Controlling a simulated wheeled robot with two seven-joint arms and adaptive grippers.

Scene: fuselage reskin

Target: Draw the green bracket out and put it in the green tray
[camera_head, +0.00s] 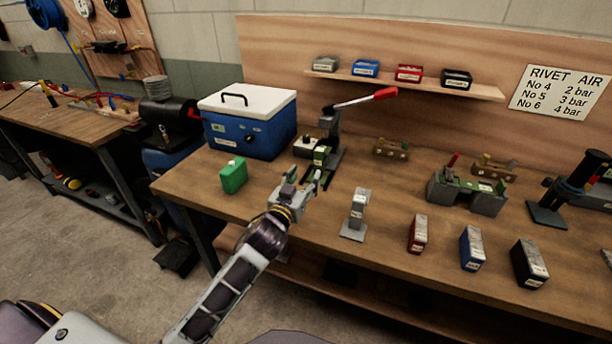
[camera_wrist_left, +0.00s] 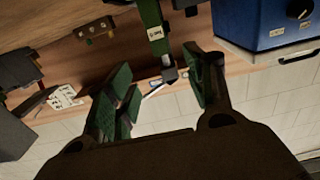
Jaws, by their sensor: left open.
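A green piece (camera_head: 321,155) sits at the foot of the lever tool (camera_head: 329,128) with a red handle. I cannot tell for sure whether this is the green bracket. In the left wrist view a green bar (camera_wrist_left: 151,20) with a pale label and grey end lies ahead of the fingers. My left gripper (camera_head: 311,180) is open and empty, just in front of the lever tool. Its two dark green-padded fingers (camera_wrist_left: 164,95) are spread wide. A small green box (camera_head: 233,176) stands left of the gripper; I see no other green container. My right gripper is out of view.
A blue cooler (camera_head: 250,132) with a white lid stands left of the lever tool. A grey stand (camera_head: 356,215) is close on the right. Red (camera_head: 418,235), blue (camera_head: 472,248) and black (camera_head: 529,262) boxes line the front. A green-grey fixture (camera_head: 467,191) stands behind them.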

